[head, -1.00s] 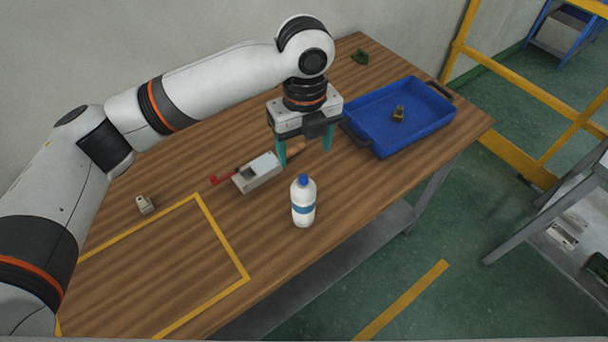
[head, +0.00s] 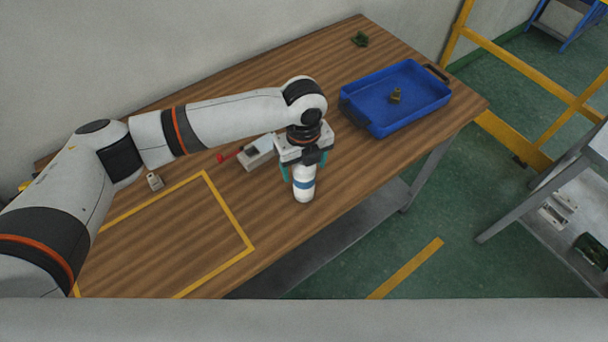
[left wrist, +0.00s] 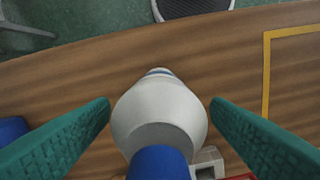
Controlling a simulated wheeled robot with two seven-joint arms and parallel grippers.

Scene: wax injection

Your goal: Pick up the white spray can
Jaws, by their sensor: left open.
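The white spray can (head: 304,186) has a blue band and stands upright near the front edge of the wooden table. My left gripper (head: 302,172) is above it, its open teal fingers coming down on either side of the upper part of the can. The gripper hides the can's blue top in the head view. In the left wrist view, the can (left wrist: 160,108) with its blue cap (left wrist: 160,163) lies between the two open fingers (left wrist: 160,115), with a gap on each side. My right gripper is not in view.
A blue tray (head: 424,109) with a small brass-coloured part (head: 395,96) stands to the right. A grey-white device with a red handle (head: 229,156) is just behind the gripper. A small beige part (head: 155,181) lies to the left. The yellow-taped area (head: 232,213) is bare.

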